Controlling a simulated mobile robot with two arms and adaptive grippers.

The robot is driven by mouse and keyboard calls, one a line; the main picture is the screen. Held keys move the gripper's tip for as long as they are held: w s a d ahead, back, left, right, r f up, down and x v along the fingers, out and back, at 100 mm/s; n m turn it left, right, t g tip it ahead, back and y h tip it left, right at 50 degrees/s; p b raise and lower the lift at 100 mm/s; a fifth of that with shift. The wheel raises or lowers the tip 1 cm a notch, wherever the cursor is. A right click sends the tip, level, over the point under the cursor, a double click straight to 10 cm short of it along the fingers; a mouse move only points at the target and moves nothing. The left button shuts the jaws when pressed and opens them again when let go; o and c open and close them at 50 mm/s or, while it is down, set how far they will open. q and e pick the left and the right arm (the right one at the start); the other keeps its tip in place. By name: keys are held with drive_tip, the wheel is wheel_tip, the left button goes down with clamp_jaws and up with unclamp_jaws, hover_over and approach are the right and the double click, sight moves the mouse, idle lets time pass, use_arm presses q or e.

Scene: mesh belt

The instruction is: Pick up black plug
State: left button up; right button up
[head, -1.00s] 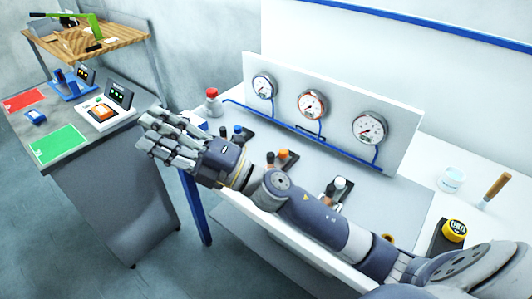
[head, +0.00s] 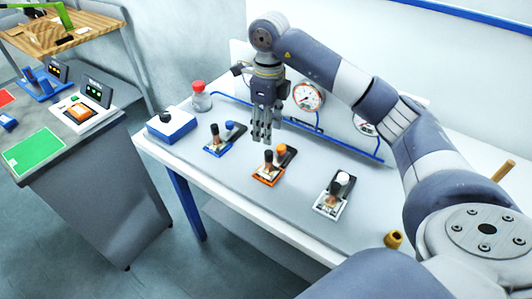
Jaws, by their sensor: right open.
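A small black round piece (head: 166,117) sits on top of a white box with a blue base (head: 172,129) at the table's left end. It looks like the black plug, but black-topped upright pieces also stand on the blue-edged stand (head: 222,143) and the orange-edged stand (head: 267,176). My right gripper (head: 262,138) points down above the table, between and behind these two stands. Its fingers are open and nothing shows in them. It is to the right of the white box and well apart from it. My left gripper is not in view.
A red-capped jar (head: 202,101) stands at the back left. A white-topped piece stands on another stand (head: 332,203) to the right. Gauges (head: 307,97) and a blue pipe line the back. A brass-coloured part (head: 394,239) lies near the front edge.

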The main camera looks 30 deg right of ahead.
sight(269, 152)
wheel_tip(269, 152, down, 5)
drive_tip(key=shift+s+d+f+p, duration=0.1)
drive_tip(key=shift+d+p, duration=0.05)
drive_tip(key=shift+p, duration=0.55)
wheel_tip(269, 152, down, 4)
drive_tip(key=p, duration=0.3)
drive_tip(key=shift+s+f, duration=0.1)
drive_tip(key=shift+f, duration=0.55)
drive_tip(key=c, duration=1.1)
